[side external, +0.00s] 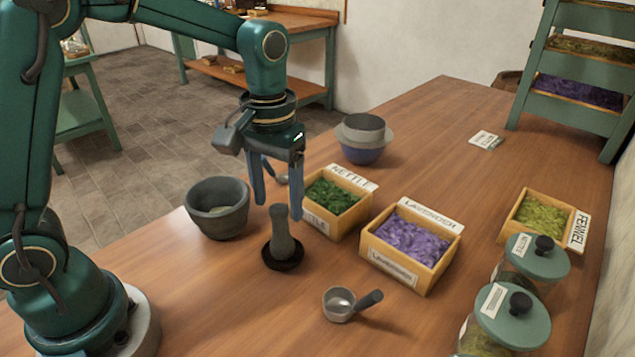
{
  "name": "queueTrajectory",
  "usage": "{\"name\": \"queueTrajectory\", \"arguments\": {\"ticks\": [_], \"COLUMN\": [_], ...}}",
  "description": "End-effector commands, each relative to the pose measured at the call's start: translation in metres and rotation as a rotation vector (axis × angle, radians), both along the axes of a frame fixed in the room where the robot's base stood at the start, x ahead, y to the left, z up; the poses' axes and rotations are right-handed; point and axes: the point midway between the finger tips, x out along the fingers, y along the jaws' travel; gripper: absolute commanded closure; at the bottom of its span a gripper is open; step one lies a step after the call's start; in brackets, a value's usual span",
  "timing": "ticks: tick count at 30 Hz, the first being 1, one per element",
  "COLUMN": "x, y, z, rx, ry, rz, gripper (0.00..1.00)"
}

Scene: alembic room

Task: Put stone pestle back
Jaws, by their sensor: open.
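The grey stone pestle (282,234) stands upright, its lower end in a small dark round dish (284,259) on the wooden table. My gripper (277,200) points down above and around the top of the pestle. Its two blue-grey fingers are apart, one on the left and one on the right near the pestle's upper end. I cannot tell whether a finger touches it.
Wooden boxes of nettle (334,201), lavender (411,244) and fennel (541,217) stand to the right. A metal scoop (349,304) lies in front. A blue bowl (363,141) is behind. Lidded jars (508,318) are at front right. The table's front left is clear.

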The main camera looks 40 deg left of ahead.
Motion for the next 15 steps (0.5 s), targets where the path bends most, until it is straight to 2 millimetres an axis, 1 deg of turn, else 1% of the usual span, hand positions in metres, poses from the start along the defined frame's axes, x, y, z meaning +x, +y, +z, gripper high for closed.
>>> {"name": "queueTrajectory", "arguments": {"ticks": [1,3,6,9,15], "x": [0.001,0.001,0.001,0.0,-0.003], "y": [0.0,0.0,0.0,0.0,0.0], "z": [0.013,0.027,0.043,0.054,0.065], "rx": [0.0,0.0,0.0,-0.001,-0.001], "ry": [-0.008,-0.007,-0.004,-0.002,-0.009], "rz": [-0.001,-0.001,-0.001,-0.001,-0.004], "gripper": [0.3,0.3,0.3,0.3,0.3]}}
